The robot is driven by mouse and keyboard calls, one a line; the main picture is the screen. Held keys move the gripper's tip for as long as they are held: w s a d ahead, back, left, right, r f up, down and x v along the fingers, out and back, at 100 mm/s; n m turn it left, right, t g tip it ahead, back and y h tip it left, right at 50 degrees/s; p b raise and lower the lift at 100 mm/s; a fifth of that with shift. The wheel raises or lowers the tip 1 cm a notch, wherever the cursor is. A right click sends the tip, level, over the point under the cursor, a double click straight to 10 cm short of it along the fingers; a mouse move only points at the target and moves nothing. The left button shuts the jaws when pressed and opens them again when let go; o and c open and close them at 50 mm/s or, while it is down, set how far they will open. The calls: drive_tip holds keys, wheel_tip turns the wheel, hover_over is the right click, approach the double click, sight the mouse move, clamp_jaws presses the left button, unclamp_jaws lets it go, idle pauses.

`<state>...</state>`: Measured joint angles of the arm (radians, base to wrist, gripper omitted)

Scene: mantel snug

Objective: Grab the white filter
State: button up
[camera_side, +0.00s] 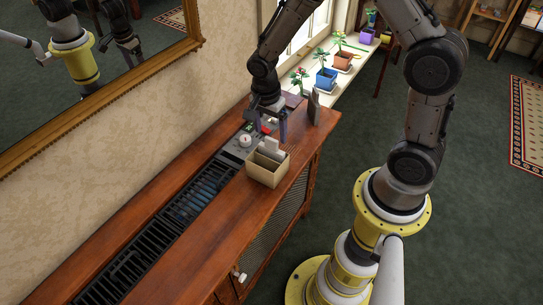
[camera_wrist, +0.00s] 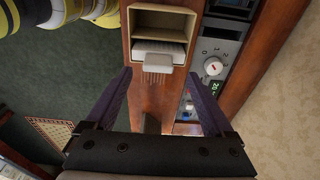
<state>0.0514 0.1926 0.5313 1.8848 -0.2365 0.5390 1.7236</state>
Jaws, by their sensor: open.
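The white filter (camera_wrist: 158,58) stands in a beige open box (camera_wrist: 187,14) on the wooden cabinet, with a pale tab sticking out toward my gripper. In the side view the filter (camera_side: 271,147) shows as a pale piece rising above the rim of the box (camera_side: 264,175). My gripper (camera_wrist: 160,74) is open, with nothing between its fingers. In the wrist view the fingertips lie to either side of the tab, apart from it. In the side view my gripper (camera_side: 272,132) hangs just behind the box. The filter's lower part is hidden inside the box.
A control panel (camera_wrist: 213,67) with a white knob and green display lies beside the box. A long black grille (camera_side: 170,220) runs along the wooden cabinet top (camera_side: 215,235). A dark upright plate (camera_side: 314,108) stands behind. Potted plants line the window sill (camera_side: 336,85).

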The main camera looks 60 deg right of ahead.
sight(271, 139)
wheel_tip(271, 139, down, 4)
drive_tip(key=shift+s+d+f, duration=0.1)
drive_tip(key=shift+s, duration=0.05)
drive_tip(key=shift+c, duration=0.3)
clamp_jaws()
